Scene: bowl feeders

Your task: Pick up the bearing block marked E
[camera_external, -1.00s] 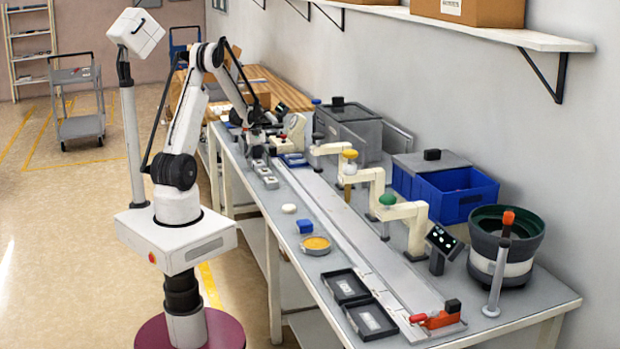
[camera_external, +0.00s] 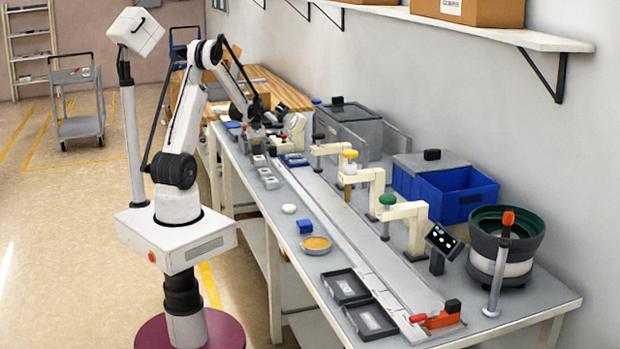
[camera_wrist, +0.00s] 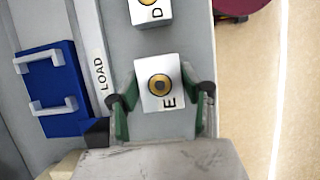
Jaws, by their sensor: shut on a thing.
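The bearing block marked E (camera_wrist: 158,85) is a white-topped block with a brass ring around a dark centre. In the wrist view it sits between the two green-padded fingers of my gripper (camera_wrist: 160,103), which are shut on its left and right sides. The letter E shows beside the ring. In the outside view my gripper (camera_external: 256,143) is at the far end of the bench, and block E is too small to make out there. I cannot tell whether the block is clear of the surface.
A block marked D (camera_wrist: 150,10) stands just beyond block E. A blue part with two grey handles (camera_wrist: 52,88) lies left, past the strip marked LOAD (camera_wrist: 101,72). The bench edge is to the right. A long rail (camera_external: 340,225) runs along the bench.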

